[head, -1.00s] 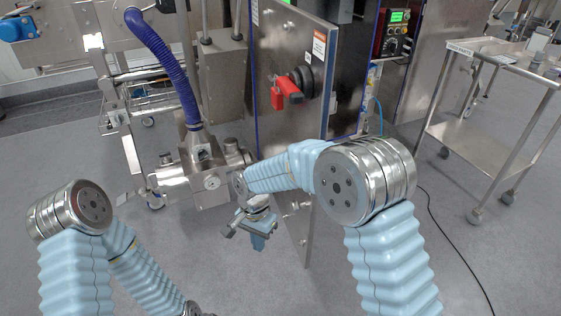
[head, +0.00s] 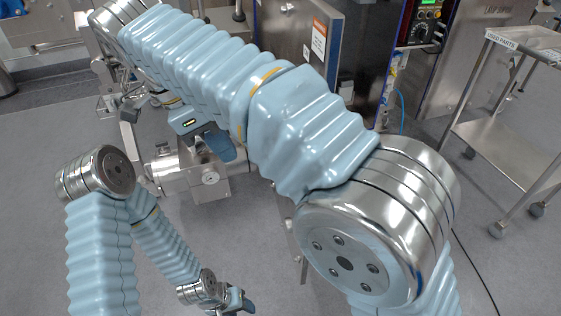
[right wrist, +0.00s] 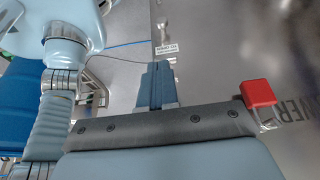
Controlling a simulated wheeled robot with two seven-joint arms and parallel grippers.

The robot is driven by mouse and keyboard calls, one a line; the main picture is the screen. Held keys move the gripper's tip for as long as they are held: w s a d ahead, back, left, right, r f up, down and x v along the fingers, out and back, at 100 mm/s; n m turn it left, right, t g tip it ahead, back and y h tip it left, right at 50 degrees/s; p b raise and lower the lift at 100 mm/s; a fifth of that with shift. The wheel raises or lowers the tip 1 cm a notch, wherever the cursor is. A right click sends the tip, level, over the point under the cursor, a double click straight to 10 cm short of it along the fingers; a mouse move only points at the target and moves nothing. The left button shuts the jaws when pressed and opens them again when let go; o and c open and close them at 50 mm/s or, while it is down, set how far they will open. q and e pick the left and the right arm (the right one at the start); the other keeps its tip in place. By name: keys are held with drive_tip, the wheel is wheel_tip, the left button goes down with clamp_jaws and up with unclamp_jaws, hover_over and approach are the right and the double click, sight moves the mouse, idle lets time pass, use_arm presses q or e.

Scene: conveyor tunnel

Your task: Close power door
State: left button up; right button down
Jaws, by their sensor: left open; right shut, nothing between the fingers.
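The power door, a steel panel with a blue edge (head: 292,32), stands open in the head view, and my right arm covers its lower part. In the right wrist view a broad steel face with partly hidden lettering (right wrist: 291,108) fills the right side, with a red handle (right wrist: 258,93) on it. My right gripper (head: 222,148) is at the left of the door in the head view. In the right wrist view its fingers (right wrist: 157,84) are together and empty beside the steel face; contact cannot be told. My left gripper (head: 240,301) is open, low near the bottom edge, away from the door.
A control box with a green display (head: 428,14) is right of the door. A steel cart (head: 497,140) stands at the far right. A black cable lies on the floor.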

drive_tip(key=w+d+f+b, duration=0.1)
drive_tip(key=d+f+b, duration=0.1)
drive_tip(key=d+f, duration=0.5)
drive_tip(key=shift+w+d+f, duration=0.15)
drive_tip(key=shift+w+f, duration=0.1)
drive_tip(key=shift+f, duration=0.75)
